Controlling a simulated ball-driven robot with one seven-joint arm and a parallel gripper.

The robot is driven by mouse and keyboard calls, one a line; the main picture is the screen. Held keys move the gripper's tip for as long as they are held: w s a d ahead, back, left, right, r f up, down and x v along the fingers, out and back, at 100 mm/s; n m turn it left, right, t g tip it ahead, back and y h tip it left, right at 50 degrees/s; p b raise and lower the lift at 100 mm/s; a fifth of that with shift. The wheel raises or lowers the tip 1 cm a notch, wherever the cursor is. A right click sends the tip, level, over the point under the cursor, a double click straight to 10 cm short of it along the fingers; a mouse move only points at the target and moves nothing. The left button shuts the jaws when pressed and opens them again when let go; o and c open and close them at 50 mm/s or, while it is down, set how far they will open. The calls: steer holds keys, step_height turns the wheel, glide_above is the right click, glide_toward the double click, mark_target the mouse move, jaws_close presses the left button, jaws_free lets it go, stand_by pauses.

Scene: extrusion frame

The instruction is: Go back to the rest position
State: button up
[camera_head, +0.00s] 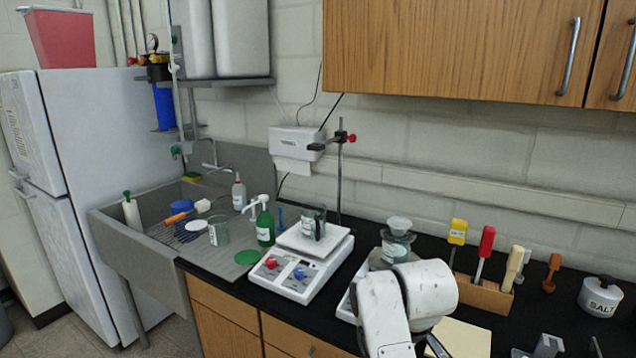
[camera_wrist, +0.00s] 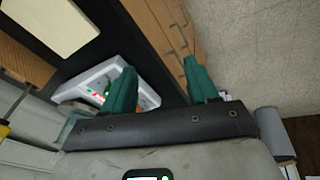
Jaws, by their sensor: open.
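My gripper (camera_wrist: 160,75) shows in the wrist view with its two green fingers apart and nothing between them. Behind the fingers are the brown cabinet front and the pale floor. One finger overlaps a white hotplate (camera_wrist: 88,85) on the black counter. In the head view my white arm is folded at the bottom, over the front of the counter, and the fingers cannot be made out there. The arm partly hides the right hotplate (camera_head: 345,308), which carries a glass vessel (camera_head: 397,248).
A left hotplate (camera_head: 304,279) holds a beaker (camera_head: 314,222). A wooden block (camera_head: 484,294) with several coloured-handled tools and a salt jar (camera_head: 600,296) stand at the right. A green bottle (camera_head: 265,228) stands near the sink (camera_head: 135,245). Wall cabinets (camera_head: 460,50) hang above.

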steer(key=s+d+f+m+g+b, duration=0.1)
steer(key=s+d+f+m, duration=0.1)
steer(key=s+d+f, duration=0.5)
steer(key=s+d+f+m+b, duration=0.1)
steer(key=s+d+f+m, duration=0.2)
steer(key=s+f, duration=0.7)
steer(key=s+d+f+m, duration=0.1)
steer(key=s+f+m, duration=0.1)
steer(key=s, duration=0.8)
steer(key=s+d+f+m+g+b, duration=0.1)
steer(key=s+d+f+m, duration=0.1)
steer(key=s, duration=0.9)
steer(key=shift+w, duration=0.1)
